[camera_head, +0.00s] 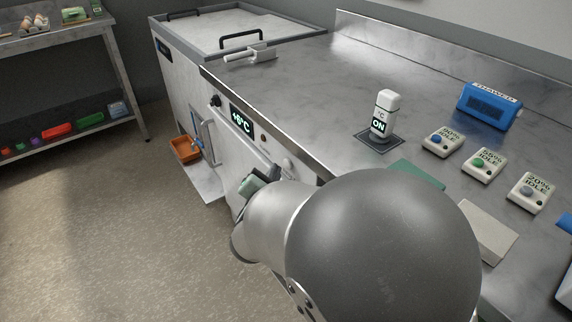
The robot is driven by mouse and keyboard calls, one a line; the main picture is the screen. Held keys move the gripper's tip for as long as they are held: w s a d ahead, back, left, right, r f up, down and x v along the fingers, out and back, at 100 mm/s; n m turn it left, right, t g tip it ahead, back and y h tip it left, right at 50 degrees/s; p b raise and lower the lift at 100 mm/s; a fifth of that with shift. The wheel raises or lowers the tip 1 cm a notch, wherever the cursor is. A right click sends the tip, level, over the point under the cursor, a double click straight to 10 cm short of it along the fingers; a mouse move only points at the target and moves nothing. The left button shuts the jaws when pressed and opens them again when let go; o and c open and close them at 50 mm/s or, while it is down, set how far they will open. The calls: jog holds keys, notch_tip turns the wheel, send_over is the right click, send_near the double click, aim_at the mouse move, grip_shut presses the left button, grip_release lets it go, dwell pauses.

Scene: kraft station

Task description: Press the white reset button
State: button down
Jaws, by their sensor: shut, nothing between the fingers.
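I cannot pick out a white reset button with certainty. A small pale rounded part (288,167) shows on the cabinet front, partly hidden by my arm. Three pale button boxes stand on the counter: one with a blue button (437,139), one with a green button (478,162) and one with a grey-white button (525,190). My gripper's fingers cannot be made out. A dark green block (252,185) shows beside the wrist; I cannot tell what it belongs to.
The steel counter (310,85) carries a white device reading "ON" (382,113), a blue box (488,105) and a beige pad (488,238). The cabinet front has a "+6°C" display (241,121) and an orange bin (185,149). A shelf (60,41) stands left; the floor between is clear.

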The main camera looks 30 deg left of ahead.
jog(key=shift+s, duration=0.1)
jog(key=s+a, duration=0.1)
jog(key=s, duration=0.1)
jog(key=s+a, duration=0.1)
jog(key=s, duration=0.1)
jog(key=shift+s+a, duration=0.1)
jog(key=shift+a, duration=0.05)
dwell(0.9)
